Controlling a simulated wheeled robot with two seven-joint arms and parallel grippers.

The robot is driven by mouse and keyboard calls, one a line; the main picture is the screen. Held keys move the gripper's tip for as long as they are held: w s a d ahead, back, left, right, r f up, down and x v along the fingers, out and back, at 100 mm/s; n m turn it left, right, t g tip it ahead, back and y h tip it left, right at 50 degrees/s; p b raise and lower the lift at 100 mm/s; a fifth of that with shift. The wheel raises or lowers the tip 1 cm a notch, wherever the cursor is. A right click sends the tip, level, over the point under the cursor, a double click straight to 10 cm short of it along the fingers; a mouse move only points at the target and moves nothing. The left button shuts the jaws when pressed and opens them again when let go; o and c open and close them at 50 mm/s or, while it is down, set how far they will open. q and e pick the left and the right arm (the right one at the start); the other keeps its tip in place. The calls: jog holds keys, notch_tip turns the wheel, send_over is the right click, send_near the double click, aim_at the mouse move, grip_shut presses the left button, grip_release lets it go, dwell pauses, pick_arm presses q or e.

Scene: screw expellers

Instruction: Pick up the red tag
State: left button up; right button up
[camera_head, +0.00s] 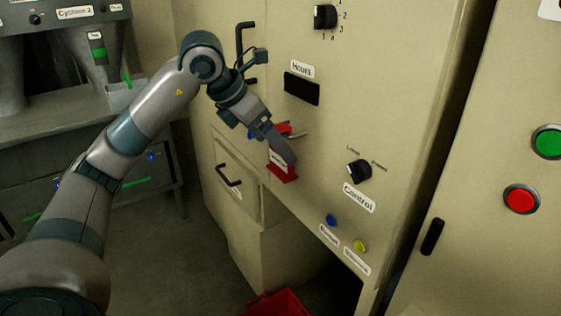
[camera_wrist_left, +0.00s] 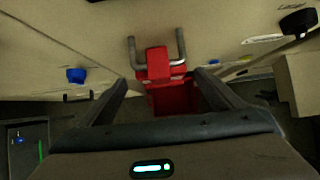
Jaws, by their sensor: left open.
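The red tag (camera_head: 283,173) hangs at the beige cabinet's front, with a pale label on its face. In the left wrist view the red tag (camera_wrist_left: 159,66) lies ahead of and between the fingers, with a grey metal bar curving up on each side of it. My left gripper (camera_head: 284,147) is open at the tag and partly covers it in the head view. In the wrist view its fingers (camera_wrist_left: 160,80) stand apart on either side of the red piece. I cannot tell whether they touch it. My right gripper is not in view.
A black knob (camera_head: 359,172) sits right of the tag, with blue (camera_head: 331,220) and yellow (camera_head: 361,245) buttons lower down. A drawer with a black handle (camera_head: 228,176) is at lower left. A red bin (camera_head: 275,303) stands on the floor below.

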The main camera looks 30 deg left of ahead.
pick_arm(q)
jog(key=shift+p+x, duration=0.4)
jog(key=shift+x, duration=2.2)
jog(key=shift+s+d+f, duration=0.1)
jog(key=shift+s+d, duration=0.05)
jog(key=shift+s, duration=0.05)
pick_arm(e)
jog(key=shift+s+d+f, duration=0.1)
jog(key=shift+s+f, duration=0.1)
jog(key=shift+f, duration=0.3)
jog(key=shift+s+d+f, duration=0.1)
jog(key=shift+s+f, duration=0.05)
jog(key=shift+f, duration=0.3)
pick_arm(q)
jog(key=c, duration=1.2)
